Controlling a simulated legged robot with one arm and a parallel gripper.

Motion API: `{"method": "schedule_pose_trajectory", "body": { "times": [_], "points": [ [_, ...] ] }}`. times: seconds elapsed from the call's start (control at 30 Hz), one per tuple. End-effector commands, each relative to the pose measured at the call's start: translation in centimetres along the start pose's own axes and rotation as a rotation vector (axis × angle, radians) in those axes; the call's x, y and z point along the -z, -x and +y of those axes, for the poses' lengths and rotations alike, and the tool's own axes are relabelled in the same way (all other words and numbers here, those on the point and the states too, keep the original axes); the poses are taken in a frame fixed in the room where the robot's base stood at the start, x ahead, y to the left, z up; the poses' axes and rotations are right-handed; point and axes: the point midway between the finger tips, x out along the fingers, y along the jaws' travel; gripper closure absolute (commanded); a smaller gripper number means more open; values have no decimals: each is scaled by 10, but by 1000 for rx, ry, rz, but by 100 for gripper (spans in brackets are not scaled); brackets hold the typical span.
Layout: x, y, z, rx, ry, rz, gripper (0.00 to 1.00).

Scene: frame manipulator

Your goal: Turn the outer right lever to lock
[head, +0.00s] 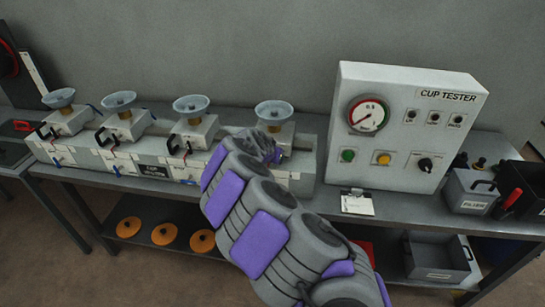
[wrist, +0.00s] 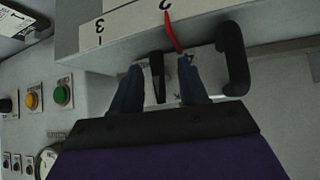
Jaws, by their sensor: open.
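The cup fixture row (head: 150,150) stands on the bench with several stations. The outer right station (head: 275,135) is partly behind my arm, and its lever is hidden in the head view. In the wrist view, which is upside down, a thin black lever (wrist: 158,78) stands between the two fingers of my gripper (wrist: 160,68). The fingers are apart and I see no clear contact with the lever. A red lever (wrist: 172,32) is just beyond the right finger, and a black U-shaped handle (wrist: 236,60) is to its right. In the head view my gripper (head: 277,154) is in front of the outer right station.
The cup tester box (head: 400,125) with gauge, buttons and knob stands right of my gripper. A clipboard (head: 357,203) lies in front of it. Orange discs (head: 165,233) lie on the lower shelf.

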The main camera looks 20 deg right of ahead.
Motion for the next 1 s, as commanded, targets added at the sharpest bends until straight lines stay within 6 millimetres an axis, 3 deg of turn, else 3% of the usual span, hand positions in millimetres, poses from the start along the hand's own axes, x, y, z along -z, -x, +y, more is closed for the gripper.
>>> {"method": "schedule_pose_trajectory", "body": {
  "times": [0.17,0.37,0.8,1.0],
  "points": [
    [0,8,0,0,1,1,57],
    [0,35,-1,1,2,-1,57],
    [1,128,-2,2,1,3,57],
    [1,160,-2,1,2,2,57]
  ]
}}
